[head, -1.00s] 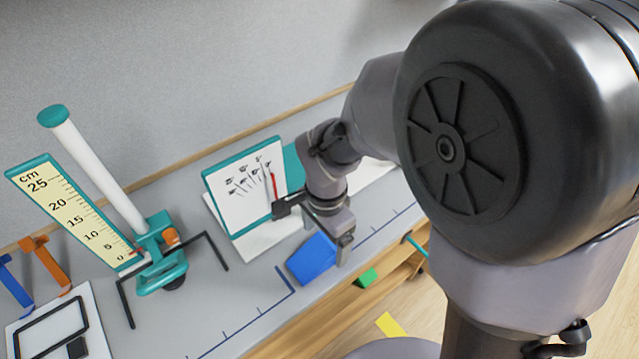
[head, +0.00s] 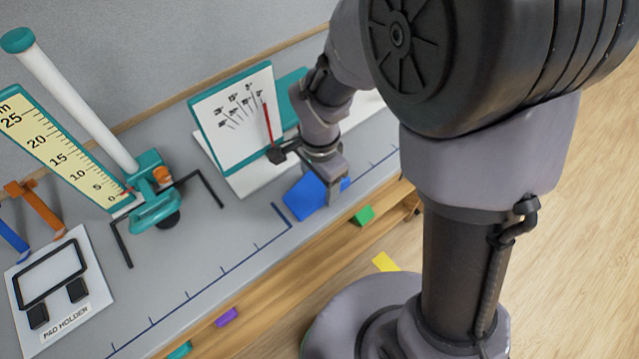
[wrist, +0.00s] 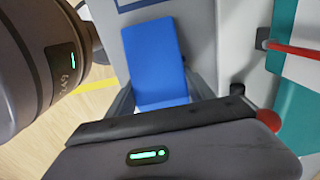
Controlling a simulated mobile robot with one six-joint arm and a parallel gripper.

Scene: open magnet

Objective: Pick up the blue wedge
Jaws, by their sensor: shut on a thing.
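The blue wedge (head: 305,199) is at the front edge of the grey worktop, below the white dial board. My gripper (head: 334,190) is lowered over its right part, and a little blue shows on the far side of the finger. In the wrist view the wedge's flat blue face (wrist: 155,55) sits between the two fingers, which are shut on it. The fingertips are mostly hidden behind the wedge and gripper body. I cannot tell whether the wedge is clear of the worktop.
A dial board (head: 235,115) with a red pointer (head: 268,125) stands close behind my gripper. A height gauge (head: 55,150) with a teal clamp (head: 155,205) stands to the left. A green block (head: 363,215) and a purple block (head: 227,317) lie below the front edge.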

